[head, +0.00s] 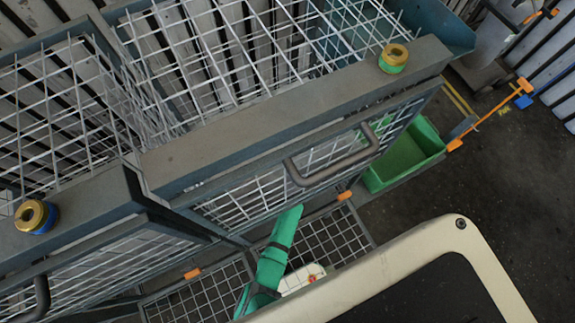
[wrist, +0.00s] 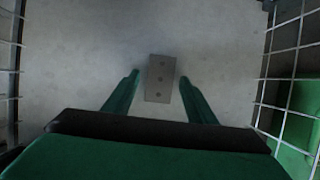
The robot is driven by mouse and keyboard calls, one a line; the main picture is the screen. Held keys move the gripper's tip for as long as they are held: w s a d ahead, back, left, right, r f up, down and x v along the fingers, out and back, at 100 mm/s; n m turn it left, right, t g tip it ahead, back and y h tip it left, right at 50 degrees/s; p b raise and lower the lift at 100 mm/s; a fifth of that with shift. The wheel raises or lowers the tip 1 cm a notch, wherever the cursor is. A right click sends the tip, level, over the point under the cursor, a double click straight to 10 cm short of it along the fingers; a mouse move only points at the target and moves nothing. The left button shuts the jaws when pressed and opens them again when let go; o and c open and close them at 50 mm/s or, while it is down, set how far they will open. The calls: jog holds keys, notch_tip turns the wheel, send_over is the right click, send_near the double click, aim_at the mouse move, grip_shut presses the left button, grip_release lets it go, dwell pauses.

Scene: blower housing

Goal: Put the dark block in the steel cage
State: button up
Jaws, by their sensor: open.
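The dark block (wrist: 160,70) is a small grey rectangular piece with several dark round marks on its face. It shows in the wrist view against a pale, worn surface. My gripper (wrist: 159,80) is open, with one green finger on each side of the block in the picture. I cannot tell whether the fingers touch it or how far it lies beyond them. The steel cage (head: 288,110) has grey bars and wire mesh and fills the upper left of the head view. The block is not visible in the head view.
Wire mesh stands on both sides in the wrist view. In the head view, front panels carry a dark handle (head: 333,160), and brass knobs (head: 394,57) sit on the frame. A green bin (head: 408,158) stands at the right. Dark floor is open beyond it.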

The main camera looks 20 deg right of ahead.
jog(key=shift+r, duration=0.1)
jog(key=shift+r, duration=0.3)
jog(key=shift+v, duration=1.25)
jog(key=s, duration=1.2)
jog(key=shift+s+d+f, duration=0.1)
jog(key=shift+d+f, duration=0.05)
jog(key=shift+d, duration=0.1)
